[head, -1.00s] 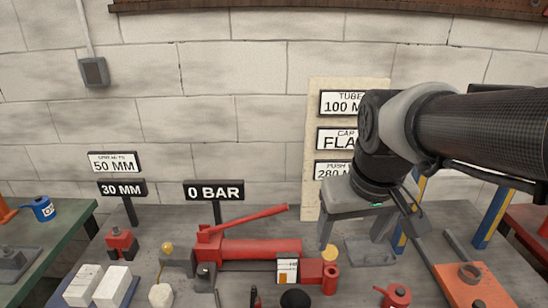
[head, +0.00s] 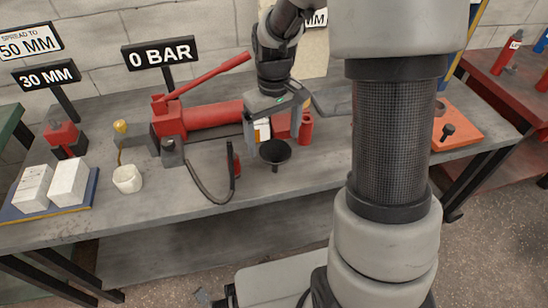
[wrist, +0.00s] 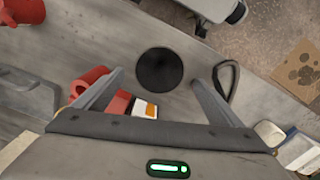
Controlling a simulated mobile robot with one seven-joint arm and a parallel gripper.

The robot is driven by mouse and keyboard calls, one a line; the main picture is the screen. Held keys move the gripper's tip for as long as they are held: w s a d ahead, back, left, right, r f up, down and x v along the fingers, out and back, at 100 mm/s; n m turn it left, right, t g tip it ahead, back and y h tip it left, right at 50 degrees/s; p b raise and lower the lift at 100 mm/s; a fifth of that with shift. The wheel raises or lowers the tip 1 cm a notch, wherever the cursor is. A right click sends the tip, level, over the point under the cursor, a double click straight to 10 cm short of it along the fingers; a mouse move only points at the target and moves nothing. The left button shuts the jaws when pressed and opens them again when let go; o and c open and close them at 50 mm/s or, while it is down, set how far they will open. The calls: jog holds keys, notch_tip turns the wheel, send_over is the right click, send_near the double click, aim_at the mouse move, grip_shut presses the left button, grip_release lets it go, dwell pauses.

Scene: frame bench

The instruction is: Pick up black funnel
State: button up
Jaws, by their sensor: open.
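The black funnel (head: 275,152) stands on the grey bench near its front edge, wide mouth up and narrow stem down. In the wrist view its dark round mouth (wrist: 159,69) lies beyond the fingertips, roughly centred between them. My gripper (head: 265,128) is above the bench close to the funnel, its fingers pointing down. In the wrist view my gripper (wrist: 158,78) is open with nothing between its fingers. I cannot tell the exact height gap to the funnel.
The bench front edge (head: 215,207) is near.

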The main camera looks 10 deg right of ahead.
aim_at(275, 161)
notch_tip(275, 161, down, 4)
jog(key=shift+r+b, duration=0.15)
jog(key=shift+b, duration=0.2)
jog(key=shift+s+d+f+b, duration=0.1)
jog(key=shift+f+b, duration=0.45)
jog(key=shift+f, duration=0.8)
jog(key=shift+s+f+b, duration=0.1)
jog(key=shift+f+b, duration=0.4)
jog(key=shift+f, duration=0.85)
jog(key=shift+c, duration=0.2)
jog(key=c, duration=1.1)
